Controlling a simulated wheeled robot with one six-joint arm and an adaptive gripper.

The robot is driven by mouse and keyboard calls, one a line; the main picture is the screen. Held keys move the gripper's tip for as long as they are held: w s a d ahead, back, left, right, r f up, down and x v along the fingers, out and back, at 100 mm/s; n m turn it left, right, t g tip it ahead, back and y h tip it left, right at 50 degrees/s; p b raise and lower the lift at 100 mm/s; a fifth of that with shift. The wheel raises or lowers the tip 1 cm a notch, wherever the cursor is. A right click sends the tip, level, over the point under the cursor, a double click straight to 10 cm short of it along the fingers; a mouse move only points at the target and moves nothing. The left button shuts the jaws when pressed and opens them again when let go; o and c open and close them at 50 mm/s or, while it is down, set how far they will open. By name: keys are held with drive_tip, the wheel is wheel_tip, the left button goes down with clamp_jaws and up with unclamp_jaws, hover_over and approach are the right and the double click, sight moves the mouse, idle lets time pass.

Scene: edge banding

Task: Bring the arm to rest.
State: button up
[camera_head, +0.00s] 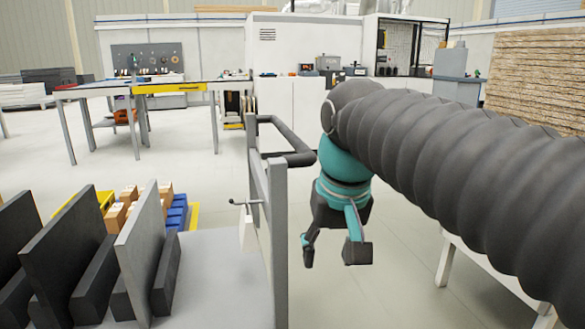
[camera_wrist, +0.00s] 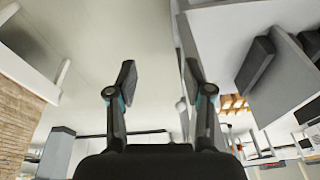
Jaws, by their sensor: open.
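My gripper (camera_head: 333,250) hangs in the middle of the head view, at the end of my grey-sleeved arm, with its teal and dark fingers pointing down. The fingers are apart and nothing is between them. In the wrist view my gripper (camera_wrist: 157,85) also shows two separate fingers with bare floor between them. The gripper is just right of a grey upright frame (camera_head: 278,235) with a dark handle bar, and appears apart from it.
Dark and grey panels (camera_head: 72,255) stand in slots on a grey cart (camera_head: 225,268) at left. Small cartons (camera_head: 130,200) lie behind them. A workbench (camera_head: 170,88) and white cabinet (camera_head: 290,105) stand farther back. A white table (camera_head: 480,262) is at right. The floor below my gripper is clear.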

drive_tip(key=s+d+f+t, duration=0.1)
drive_tip(key=s+d+f, duration=0.4)
drive_tip(key=f, duration=0.2)
drive_tip(key=s+d+f+m+t, duration=0.1)
drive_tip(key=s+d+f, duration=0.3)
drive_tip(key=f, duration=0.4)
drive_tip(key=shift+s+d+t+h, duration=0.4)
drive_tip(key=shift+d+t, duration=0.1)
drive_tip(key=shift+d, duration=0.1)
idle(0.8)
